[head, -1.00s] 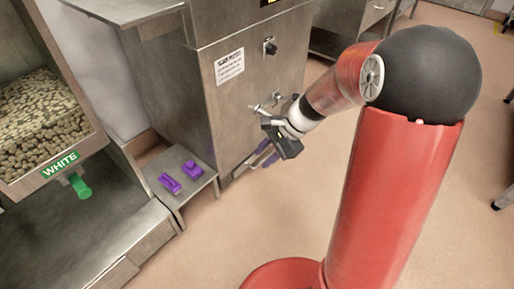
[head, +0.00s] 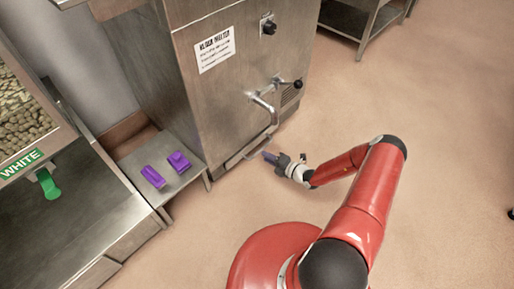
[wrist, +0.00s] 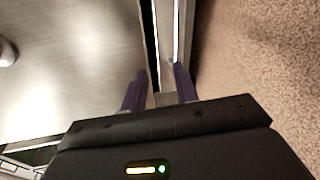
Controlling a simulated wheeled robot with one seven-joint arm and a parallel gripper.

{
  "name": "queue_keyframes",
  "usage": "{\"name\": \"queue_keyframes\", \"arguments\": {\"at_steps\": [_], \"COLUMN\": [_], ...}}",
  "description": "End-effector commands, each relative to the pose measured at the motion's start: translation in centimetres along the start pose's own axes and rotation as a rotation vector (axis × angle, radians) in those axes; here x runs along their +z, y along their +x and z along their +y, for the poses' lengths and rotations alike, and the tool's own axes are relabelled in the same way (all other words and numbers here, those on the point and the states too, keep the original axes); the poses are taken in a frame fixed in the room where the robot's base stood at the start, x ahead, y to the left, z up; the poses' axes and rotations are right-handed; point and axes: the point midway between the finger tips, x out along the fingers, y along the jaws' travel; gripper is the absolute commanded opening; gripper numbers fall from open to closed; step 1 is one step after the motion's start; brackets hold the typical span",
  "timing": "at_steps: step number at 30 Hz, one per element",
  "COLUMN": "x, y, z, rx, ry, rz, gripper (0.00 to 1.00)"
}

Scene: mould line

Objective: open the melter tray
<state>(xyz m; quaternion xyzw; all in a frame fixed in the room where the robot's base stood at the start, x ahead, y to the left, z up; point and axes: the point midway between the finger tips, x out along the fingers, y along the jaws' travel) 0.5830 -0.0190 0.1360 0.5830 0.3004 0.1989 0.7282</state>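The melter (head: 225,85) is a steel cabinet with a white label, and it stands left of centre in the head view. Its tray (head: 244,153) shows as a low steel edge at the foot of the front and looks shut or nearly so. My gripper (head: 268,156) is low at the right end of that edge. In the wrist view my gripper (wrist: 160,85) has its two purple fingers apart, either side of a narrow steel strip (wrist: 166,99). A dark gap shows beside the left finger. Contact with the strip is unclear.
A low steel shelf (head: 178,184) with two purple pieces (head: 166,169) stands left of the melter. The floor (head: 430,120) to the right is clear.

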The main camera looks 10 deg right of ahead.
Motion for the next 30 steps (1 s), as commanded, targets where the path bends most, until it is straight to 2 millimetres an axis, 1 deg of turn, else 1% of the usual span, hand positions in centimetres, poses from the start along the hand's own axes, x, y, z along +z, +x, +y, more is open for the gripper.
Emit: {"name": "queue_keyframes", "arguments": {"at_steps": [1,3,6,8,18,21,25,30], "x": [-0.3,-0.5,-0.6,-0.5,-0.2,0.0,0.0,0.0], "y": [0.1,0.1,0.3,0.8,6.0,7.1,7.8,7.9], "z": [-1.3,-2.4,-3.0,-3.1,-3.2,-3.2,-3.1,-3.1], "rx": [0.0,-0.002,-0.003,-0.002,-0.003,-0.003,-0.004,-0.004], "ry": [0.062,0.122,0.16,0.165,0.159,0.16,0.161,0.161], "rz": [-0.032,-0.064,-0.083,-0.086,-0.082,-0.082,-0.082,-0.083], "gripper": [0.3,0.3,0.3,0.3,0.3,0.3,0.3,0.3]}}
